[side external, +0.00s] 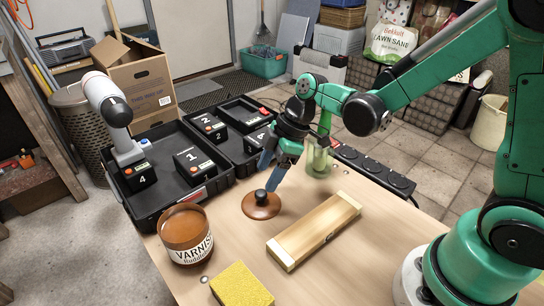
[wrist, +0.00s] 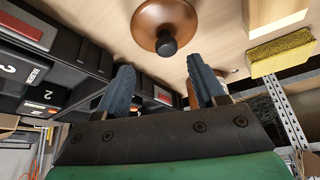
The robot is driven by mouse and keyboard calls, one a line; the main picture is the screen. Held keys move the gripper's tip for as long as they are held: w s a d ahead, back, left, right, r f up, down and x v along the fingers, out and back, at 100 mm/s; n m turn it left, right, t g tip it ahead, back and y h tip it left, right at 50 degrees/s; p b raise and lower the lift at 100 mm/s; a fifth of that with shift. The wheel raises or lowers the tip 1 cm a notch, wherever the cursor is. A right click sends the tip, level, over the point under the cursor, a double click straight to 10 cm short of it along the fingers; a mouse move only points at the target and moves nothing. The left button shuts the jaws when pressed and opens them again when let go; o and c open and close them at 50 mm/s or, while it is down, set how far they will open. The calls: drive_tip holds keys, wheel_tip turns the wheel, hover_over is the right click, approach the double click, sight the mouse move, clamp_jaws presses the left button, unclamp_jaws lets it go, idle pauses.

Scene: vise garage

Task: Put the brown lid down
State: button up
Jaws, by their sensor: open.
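The brown lid (side external: 262,206) with a black knob lies flat on the wooden table, between the varnish jar and the wooden box. It also shows in the wrist view (wrist: 150,18), beyond my fingertips. My gripper (side external: 277,172) is just above and behind the lid. Its two blue fingers (wrist: 162,85) are spread apart with nothing between them, clear of the knob. The brown varnish jar (side external: 186,235) stands upright at the left of the table, and its label is readable.
A long wooden box (side external: 313,231) lies right of the lid. A yellow sponge (side external: 242,287) sits at the front. Black trays (side external: 157,213) with numbered black blocks stand on the left and behind. A power strip (side external: 374,172) runs along the back edge. A translucent green cup (side external: 318,157) is behind my gripper.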

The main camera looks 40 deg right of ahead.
drive_tip(key=s+d+r+m+t+h, duration=0.4)
drive_tip(key=s+r+m, duration=0.3)
drive_tip(key=m, duration=0.5)
drive_tip(key=shift+d+r+m+t, duration=0.4)
drive_tip(key=shift+d+r+t, duration=0.1)
drive_tip(key=shift+d+r, duration=0.15)
